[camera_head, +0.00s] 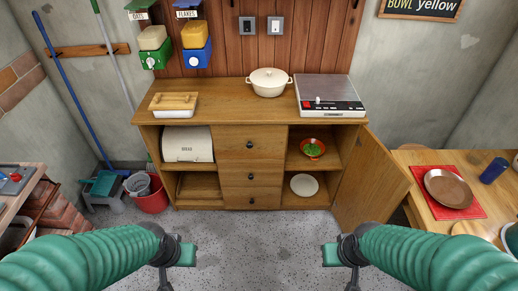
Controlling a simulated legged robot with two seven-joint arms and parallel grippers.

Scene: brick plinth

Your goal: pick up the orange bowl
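A small orange-red bowl (305,145) with something green in it stands on the upper shelf of the open right compartment of the wooden cabinet (225,95). My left gripper (178,262) and my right gripper (338,262) are low in the head view, in front of the cabinet and well apart from the bowl. Neither touches anything that I can see. The angle does not show whether their fingers are open or shut.
The cabinet door (372,180) stands open to the right of the bowl. A white plate (304,185) is on the shelf below. A white pot (269,82) and a scale-like device (328,93) stand on top. The grey floor (260,240) before the cabinet is clear.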

